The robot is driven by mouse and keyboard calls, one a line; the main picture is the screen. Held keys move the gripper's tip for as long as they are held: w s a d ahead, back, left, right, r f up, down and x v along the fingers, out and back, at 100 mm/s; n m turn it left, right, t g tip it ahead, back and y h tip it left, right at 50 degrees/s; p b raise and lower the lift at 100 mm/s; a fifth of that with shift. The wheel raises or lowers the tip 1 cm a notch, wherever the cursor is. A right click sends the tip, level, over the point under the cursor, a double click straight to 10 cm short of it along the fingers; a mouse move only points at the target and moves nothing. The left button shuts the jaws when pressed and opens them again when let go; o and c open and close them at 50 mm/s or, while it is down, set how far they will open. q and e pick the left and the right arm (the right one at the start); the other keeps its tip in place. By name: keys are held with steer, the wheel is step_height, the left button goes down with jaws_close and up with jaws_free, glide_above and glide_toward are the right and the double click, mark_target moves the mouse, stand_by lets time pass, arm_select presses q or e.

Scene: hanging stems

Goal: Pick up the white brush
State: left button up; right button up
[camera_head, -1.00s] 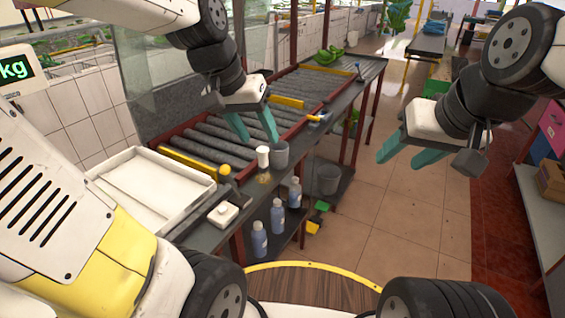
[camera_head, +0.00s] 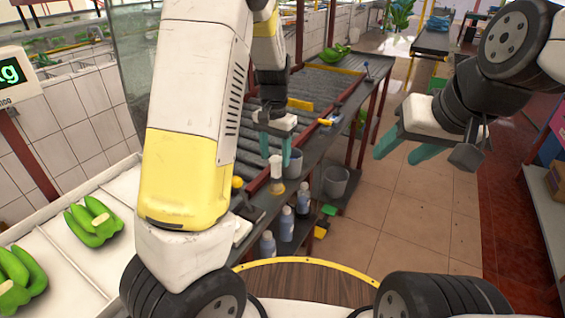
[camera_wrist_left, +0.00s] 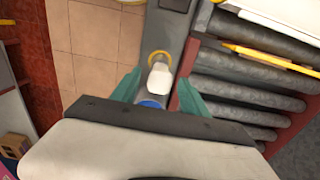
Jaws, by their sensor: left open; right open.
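A small white upright piece (camera_head: 277,168) with an amber ring-like foot stands on the grey bench edge; it looks like the white brush. In the left wrist view the white piece (camera_wrist_left: 160,78) lies between the fingertips, with the amber ring just beyond. My left gripper (camera_head: 275,153) is open and points down, its fingers on either side of the white top. Whether they touch it I cannot tell. My right gripper (camera_head: 400,150) is open and empty, over the tiled floor at the right.
A grey cup (camera_head: 294,160) stands close behind the white piece. Blue bottles (camera_head: 287,222) stand on a lower shelf. Grey rollers (camera_head: 328,83) run behind. Green bananas (camera_head: 92,222) lie in the white tray (camera_head: 75,268). My left arm hides much of the bench.

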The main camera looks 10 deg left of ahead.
mark_target(276, 167)
arm_select(q)
steer(key=f, duration=0.5)
steer(key=shift+w+f, duration=0.1)
steer(key=shift+w, duration=0.2)
jaws_close()
